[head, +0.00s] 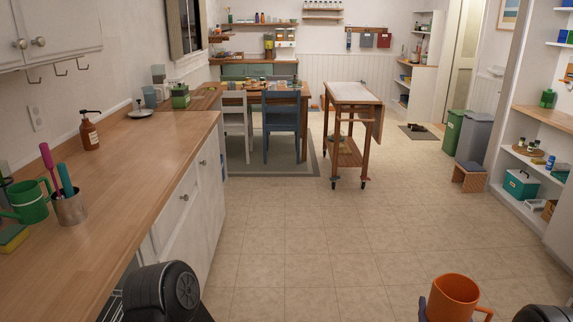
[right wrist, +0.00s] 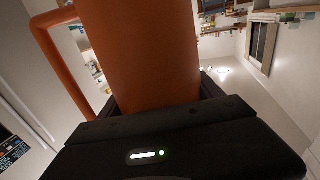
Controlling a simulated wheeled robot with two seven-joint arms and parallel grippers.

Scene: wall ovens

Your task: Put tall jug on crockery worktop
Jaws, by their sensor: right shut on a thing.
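A tall orange jug (head: 455,298) is at the bottom right of the head view, upright or nearly so, with its handle to the right. In the right wrist view the jug (right wrist: 140,55) fills the middle, its handle at the left. My right gripper (right wrist: 160,97) is shut on the jug's body. A long wooden worktop (head: 150,160) runs along the left over white cabinets. I cannot tell whether this is the crockery worktop. My left gripper is out of view; only part of my left arm shows at the bottom.
A wheeled trolley (head: 352,94) stands mid-room. A dining table (head: 295,93) with chairs is beyond. Shelves (head: 530,130) line the right. The floor ahead is clear.

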